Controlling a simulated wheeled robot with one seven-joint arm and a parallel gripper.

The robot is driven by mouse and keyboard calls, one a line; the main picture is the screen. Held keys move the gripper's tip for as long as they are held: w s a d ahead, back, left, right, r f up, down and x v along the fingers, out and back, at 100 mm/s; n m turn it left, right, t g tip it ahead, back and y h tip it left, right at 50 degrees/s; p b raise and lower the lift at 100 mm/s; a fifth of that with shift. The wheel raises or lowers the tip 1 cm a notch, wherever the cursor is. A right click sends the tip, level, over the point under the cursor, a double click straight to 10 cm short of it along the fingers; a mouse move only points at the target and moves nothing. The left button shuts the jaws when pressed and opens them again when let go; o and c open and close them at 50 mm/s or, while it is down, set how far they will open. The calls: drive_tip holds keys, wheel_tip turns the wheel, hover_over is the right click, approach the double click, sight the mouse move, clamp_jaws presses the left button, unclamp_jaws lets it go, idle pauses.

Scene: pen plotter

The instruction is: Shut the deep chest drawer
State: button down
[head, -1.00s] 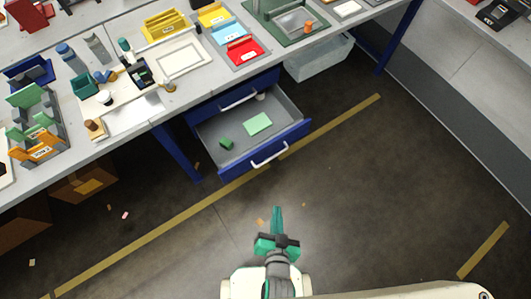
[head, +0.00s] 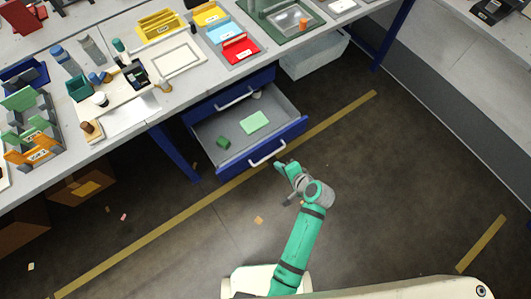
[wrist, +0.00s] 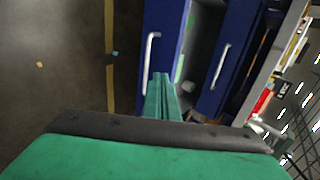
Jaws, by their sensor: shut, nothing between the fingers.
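The deep chest drawer (head: 219,158) is a blue-fronted drawer with a grey inside, pulled well out from under the workbench. Its front carries a white bar handle (head: 267,153). A light green flat piece (head: 254,122) and a small dark green block (head: 223,142) lie in it. My gripper (head: 279,166) is just in front of the drawer front, close to the handle; I cannot tell whether it touches. In the wrist view its green fingers (wrist: 162,92) are together and empty, beside the drawer's handle (wrist: 150,64).
A shut upper drawer with a white handle (head: 234,98) sits above the open one. The workbench (head: 127,118) is crowded with trays and tools. A clear bin (head: 314,58) is right of the drawers. The floor (head: 180,245) in front is mostly free, with small scraps.

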approach(259, 149)
wheel_tip(259, 149, down, 4)
drive_tip(key=shift+w+a+r, duration=0.1)
drive_tip(key=shift+w+a, duration=0.2)
drive_tip(key=shift+w, duration=0.3)
drive_tip(key=shift+w+a, duration=0.35)
drive_tip(key=shift+w, duration=0.25)
drive_tip(key=shift+w+a+r, duration=0.1)
drive_tip(key=shift+w+a, duration=0.2)
drive_tip(key=shift+w, duration=0.3)
drive_tip(key=shift+w, duration=0.1)
